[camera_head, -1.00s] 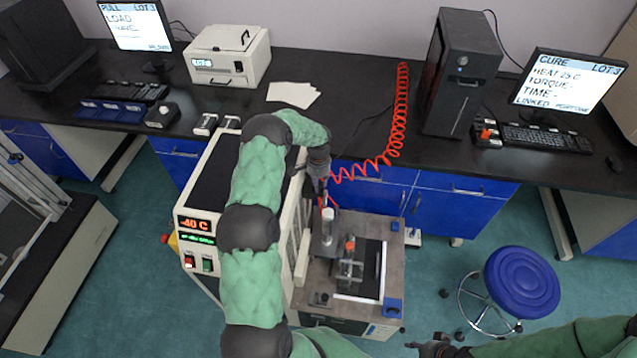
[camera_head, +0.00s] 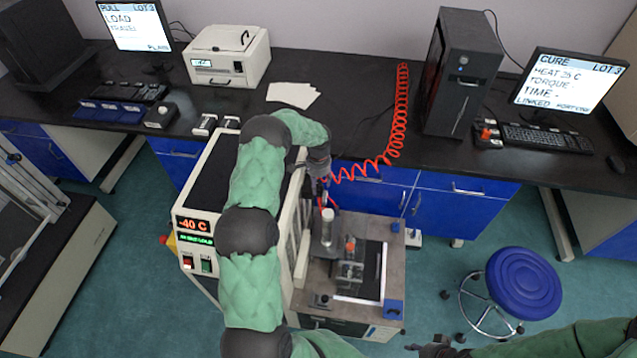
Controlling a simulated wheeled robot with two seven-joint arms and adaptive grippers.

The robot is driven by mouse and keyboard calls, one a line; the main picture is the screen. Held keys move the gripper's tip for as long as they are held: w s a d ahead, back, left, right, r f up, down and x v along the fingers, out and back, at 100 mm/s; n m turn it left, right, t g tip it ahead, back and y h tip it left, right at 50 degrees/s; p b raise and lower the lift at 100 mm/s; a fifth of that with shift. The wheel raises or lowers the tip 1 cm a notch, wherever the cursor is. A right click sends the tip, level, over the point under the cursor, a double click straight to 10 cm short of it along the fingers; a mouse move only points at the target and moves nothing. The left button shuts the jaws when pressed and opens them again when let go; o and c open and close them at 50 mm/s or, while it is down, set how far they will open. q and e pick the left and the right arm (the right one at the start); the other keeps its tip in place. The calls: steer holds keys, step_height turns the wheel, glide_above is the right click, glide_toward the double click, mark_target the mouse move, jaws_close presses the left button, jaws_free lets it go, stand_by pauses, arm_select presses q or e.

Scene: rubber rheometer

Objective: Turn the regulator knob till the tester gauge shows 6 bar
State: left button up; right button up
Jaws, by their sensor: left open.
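My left gripper (camera_head: 322,188) is open at the end of my green-sleeved arm, pointing down at the back edge of the tester (camera_head: 385,224), beside the red coiled air hose. The regulator knob and the gauge cannot be made out; my gripper and wrist cover the place where the hose comes down. The tester has a grey top with a pale upright cylinder (camera_head: 328,226) and a small red-topped fixture (camera_head: 350,246). My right gripper (camera_head: 436,347) shows only in part at the bottom edge, away from the tester; its fingers are unclear.
A cream cabinet (camera_head: 195,238) reading -40 C stands left of the tester, under my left arm. The red coiled hose (camera_head: 402,110) runs over the black bench (camera_head: 345,75). A blue stool (camera_head: 523,283) stands on the floor at right.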

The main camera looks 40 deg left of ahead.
mark_target(319, 183)
arm_select(q)
step_height(319, 183, up, 12)
stand_by(0.6)
steer(key=shift+f, duration=0.1)
stand_by(1.4)
